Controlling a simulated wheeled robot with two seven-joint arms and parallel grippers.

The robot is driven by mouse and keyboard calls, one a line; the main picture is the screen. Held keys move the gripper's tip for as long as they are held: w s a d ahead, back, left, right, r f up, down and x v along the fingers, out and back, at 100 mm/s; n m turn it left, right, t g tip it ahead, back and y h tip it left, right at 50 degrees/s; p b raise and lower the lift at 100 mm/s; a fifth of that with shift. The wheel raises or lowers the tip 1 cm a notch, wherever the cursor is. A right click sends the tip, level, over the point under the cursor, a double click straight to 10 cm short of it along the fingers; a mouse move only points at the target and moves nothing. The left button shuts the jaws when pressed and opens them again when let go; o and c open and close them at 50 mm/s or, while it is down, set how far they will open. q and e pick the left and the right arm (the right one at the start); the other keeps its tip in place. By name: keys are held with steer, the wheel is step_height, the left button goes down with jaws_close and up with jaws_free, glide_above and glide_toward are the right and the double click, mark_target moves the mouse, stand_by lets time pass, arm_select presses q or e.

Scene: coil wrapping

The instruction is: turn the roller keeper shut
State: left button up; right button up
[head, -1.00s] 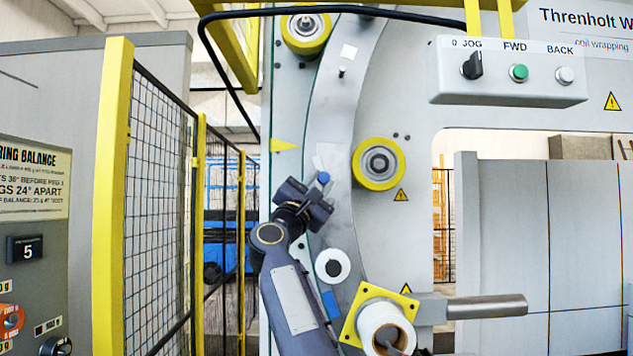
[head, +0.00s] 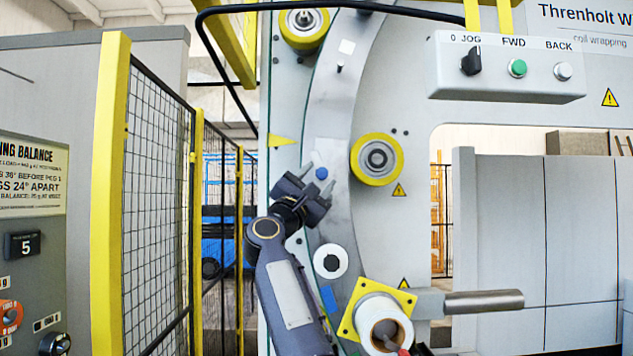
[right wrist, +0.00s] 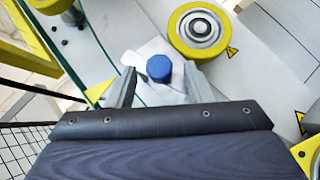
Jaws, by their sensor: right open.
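My right gripper (head: 316,178) reaches up from below in the head view, in front of the curved grey ring (head: 335,120). Its jaws are open. A round blue knob (head: 321,173) shows at its fingertips. In the right wrist view the blue knob (right wrist: 159,68) appears between the two spread fingers (right wrist: 160,78), with a gap on each side. I cannot tell how deep it sits between them. No part is marked as the roller keeper, and I cannot tell for sure that the knob is it. My left gripper is not in view.
Yellow-rimmed rollers (head: 377,159) flank the ring, one right of my right gripper. A white roll (head: 383,322) on a yellow plate and a white disc (head: 330,261) are below. A control box (head: 507,68) hangs upper right. A mesh fence (head: 155,200) stands left.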

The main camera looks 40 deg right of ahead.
steer(key=b+v, duration=0.6)
steer(key=v, duration=0.2)
steer(key=shift+b, duration=0.35)
steer(key=shift+r, duration=0.1)
